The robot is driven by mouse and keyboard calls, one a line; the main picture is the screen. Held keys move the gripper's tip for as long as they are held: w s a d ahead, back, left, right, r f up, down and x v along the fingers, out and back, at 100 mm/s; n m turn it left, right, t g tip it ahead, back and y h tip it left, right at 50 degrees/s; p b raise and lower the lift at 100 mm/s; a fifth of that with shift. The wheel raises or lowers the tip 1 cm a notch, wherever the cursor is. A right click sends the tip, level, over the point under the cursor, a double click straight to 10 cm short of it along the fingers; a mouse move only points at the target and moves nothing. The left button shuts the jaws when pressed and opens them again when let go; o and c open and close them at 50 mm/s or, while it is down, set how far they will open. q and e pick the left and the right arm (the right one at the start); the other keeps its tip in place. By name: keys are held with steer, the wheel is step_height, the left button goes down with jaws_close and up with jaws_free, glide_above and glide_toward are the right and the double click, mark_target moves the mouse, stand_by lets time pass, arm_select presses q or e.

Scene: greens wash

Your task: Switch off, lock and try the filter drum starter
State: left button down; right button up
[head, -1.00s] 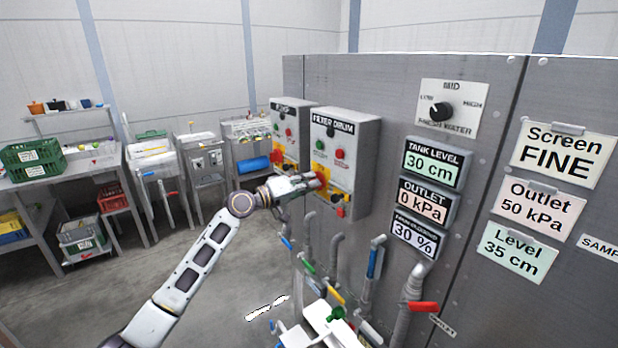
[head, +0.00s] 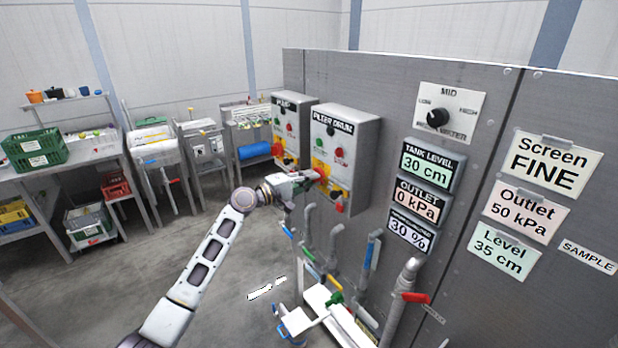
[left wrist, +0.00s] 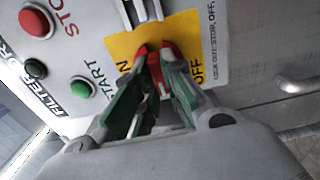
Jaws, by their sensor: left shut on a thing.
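The filter drum starter (head: 348,130) is a grey box on the grey panel wall, with a green and a red button and a yellow plate lower down. In the left wrist view its red STOP button (left wrist: 35,22) and green START button (left wrist: 81,87) show at the left. My left gripper (head: 318,176) is shut on the red switch handle (left wrist: 155,62) on the yellow ON/OFF plate (left wrist: 185,36). The handle lies between the ON and OFF words; its exact setting is hard to tell. My right gripper is not in view.
The pump starter (head: 287,115) stands close to the left of the filter drum box. Pipes with coloured valve handles, including a red one (head: 416,297), stick out below. Displays such as tank level (head: 428,170) are to the right. Open floor (head: 120,270) lies at the left.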

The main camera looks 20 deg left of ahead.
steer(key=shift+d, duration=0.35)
arm_select(q)
steer(key=c, duration=1.5)
jaws_free()
steer(key=shift+a, duration=0.1)
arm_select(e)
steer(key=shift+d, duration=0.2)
arm_select(q)
steer(key=shift+s, duration=0.1)
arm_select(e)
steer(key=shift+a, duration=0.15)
arm_select(q)
steer(key=v, duration=1.1)
steer(key=shift+s+a, duration=0.3)
